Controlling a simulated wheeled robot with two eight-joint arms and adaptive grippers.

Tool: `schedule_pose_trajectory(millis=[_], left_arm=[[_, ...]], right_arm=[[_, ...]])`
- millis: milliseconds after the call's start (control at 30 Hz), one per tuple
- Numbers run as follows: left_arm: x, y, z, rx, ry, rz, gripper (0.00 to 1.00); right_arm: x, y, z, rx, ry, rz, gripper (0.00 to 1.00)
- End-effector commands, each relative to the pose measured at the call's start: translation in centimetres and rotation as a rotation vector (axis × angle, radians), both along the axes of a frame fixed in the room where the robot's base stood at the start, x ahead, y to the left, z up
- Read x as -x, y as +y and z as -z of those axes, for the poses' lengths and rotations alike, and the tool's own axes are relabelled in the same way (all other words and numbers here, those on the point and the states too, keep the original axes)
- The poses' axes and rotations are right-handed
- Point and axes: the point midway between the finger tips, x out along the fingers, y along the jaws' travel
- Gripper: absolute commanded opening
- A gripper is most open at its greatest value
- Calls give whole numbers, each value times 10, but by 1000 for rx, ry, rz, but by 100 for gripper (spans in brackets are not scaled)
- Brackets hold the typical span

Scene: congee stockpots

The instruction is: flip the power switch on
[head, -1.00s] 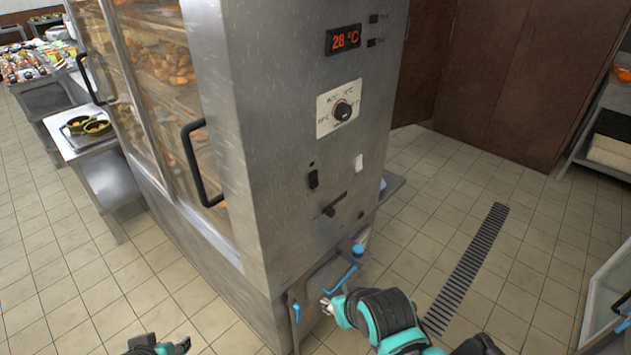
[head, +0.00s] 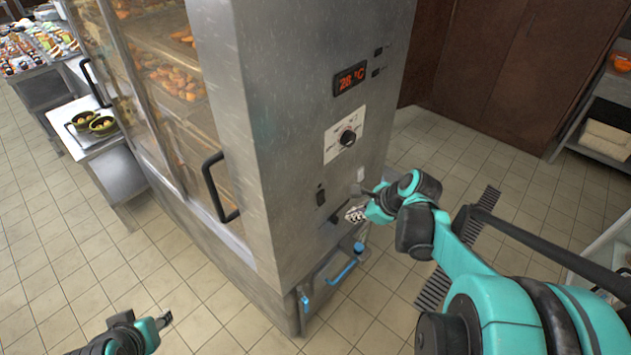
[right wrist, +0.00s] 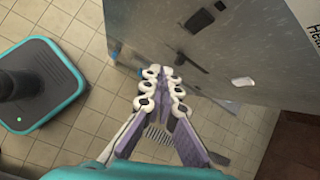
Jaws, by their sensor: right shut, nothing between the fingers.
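The steel cabinet's side panel (head: 285,120) carries a black rocker switch (head: 320,196), low down, and a small white switch (head: 360,174) to its right. In the right wrist view the black switch (right wrist: 197,20) is at the top and the white switch (right wrist: 243,82) is at right. Neither switch's on or off position can be read. My right gripper (head: 355,214) is shut and empty, in front of the lower panel, below and between the two switches. In the wrist view its fingertips (right wrist: 164,75) appear apart from both. My left gripper (head: 164,321) is at the bottom left, away from the cabinet.
A dark lever (head: 337,216) sits beside my right gripper. Blue-handled fittings (head: 343,272) are below. A black door handle (head: 216,188) protrudes left.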

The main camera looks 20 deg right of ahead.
Motion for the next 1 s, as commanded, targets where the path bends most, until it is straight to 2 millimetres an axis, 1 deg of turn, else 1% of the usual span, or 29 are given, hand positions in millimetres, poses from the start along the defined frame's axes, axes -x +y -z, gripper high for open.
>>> schedule_pose_trajectory(millis=[33,100,200,333,667,767,833,1000], left_arm=[[0,0,-16,0,0,0,40],[0,0,-23,0,0,0,40],[0,0,-29,0,0,0,40],[0,0,-30,0,0,0,40],[0,0,-29,0,0,0,40],[0,0,-27,0,0,0,40],[0,0,-24,0,0,0,40],[0,0,-15,0,0,0,40]], right_arm=[[-2,-13,-13,-65,10,86,0],[-4,-24,-17,-145,24,183,0],[-5,-34,-19,-219,36,270,0],[-6,-39,-19,-258,42,314,0],[-7,-38,-17,-258,43,314,0],[-11,-36,-11,-257,42,312,0],[-16,-34,-3,-257,42,311,0],[-36,-26,25,-255,43,309,0]])
